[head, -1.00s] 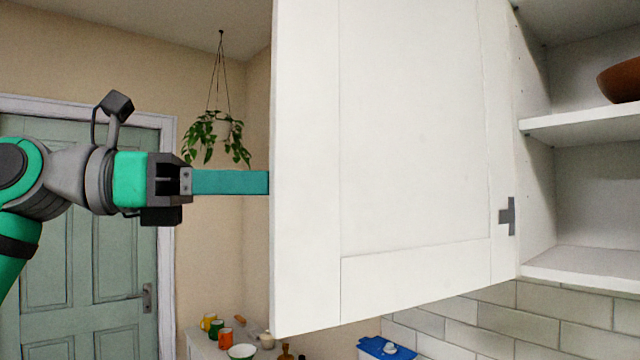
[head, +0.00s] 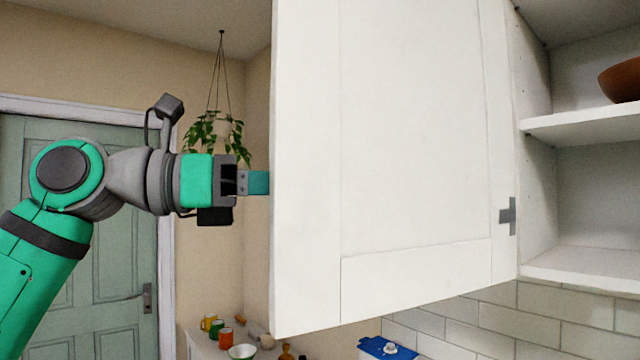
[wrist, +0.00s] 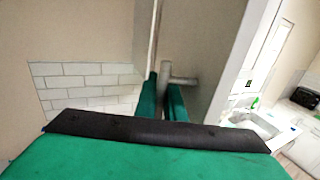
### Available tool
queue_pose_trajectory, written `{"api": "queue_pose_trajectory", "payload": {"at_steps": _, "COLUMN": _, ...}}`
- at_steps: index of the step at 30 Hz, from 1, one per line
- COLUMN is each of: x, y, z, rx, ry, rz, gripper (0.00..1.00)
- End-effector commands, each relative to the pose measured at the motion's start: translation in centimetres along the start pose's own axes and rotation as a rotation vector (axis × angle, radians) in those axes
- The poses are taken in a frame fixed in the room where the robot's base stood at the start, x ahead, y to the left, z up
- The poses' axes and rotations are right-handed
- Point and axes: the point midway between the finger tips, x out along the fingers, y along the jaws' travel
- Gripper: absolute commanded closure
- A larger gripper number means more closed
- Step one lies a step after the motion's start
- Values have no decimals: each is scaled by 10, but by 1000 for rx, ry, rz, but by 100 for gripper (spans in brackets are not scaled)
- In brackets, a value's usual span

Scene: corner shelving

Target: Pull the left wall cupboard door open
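The left wall cupboard door (head: 415,130) is white and panelled. It stands swung out from the cupboard, with its hinge (head: 508,216) showing at its right edge. My gripper comes in from the left in the head view, and its teal fingers (head: 258,182) pass behind the door's free edge, so their tips are hidden there. In the wrist view my gripper (wrist: 162,92) has its two fingers apart. A grey bar handle (wrist: 180,80) shows at the fingertips, beside the pale door panel (wrist: 205,60). I cannot tell whether the fingers touch it.
Open shelves (head: 580,125) with a brown bowl (head: 622,80) are at the right. A hanging plant (head: 215,135) is behind my gripper. Mugs (head: 210,323) and a blue-lidded container (head: 387,348) stand below. A sink (wrist: 255,122) shows at the right in the wrist view.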

Motion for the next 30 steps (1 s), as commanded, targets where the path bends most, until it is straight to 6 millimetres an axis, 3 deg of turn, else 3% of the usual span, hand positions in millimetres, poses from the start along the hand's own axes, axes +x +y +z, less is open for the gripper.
{"api": "queue_pose_trajectory", "payload": {"at_steps": 4, "x": 1, "y": -11, "z": 0, "rx": 2, "ry": 2, "rz": 0, "gripper": 100}}
{"api": "queue_pose_trajectory", "payload": {"at_steps": 18, "x": 23, "y": -87, "z": 0, "rx": 3, "ry": 1, "rz": 89, "gripper": 100}}
{"api": "queue_pose_trajectory", "payload": {"at_steps": 29, "x": 26, "y": -95, "z": 1, "rx": 4, "ry": 0, "rz": 80, "gripper": 100}}
{"api": "queue_pose_trajectory", "payload": {"at_steps": 30, "x": 26, "y": -95, "z": 1, "rx": 4, "ry": 0, "rz": 80, "gripper": 83}}
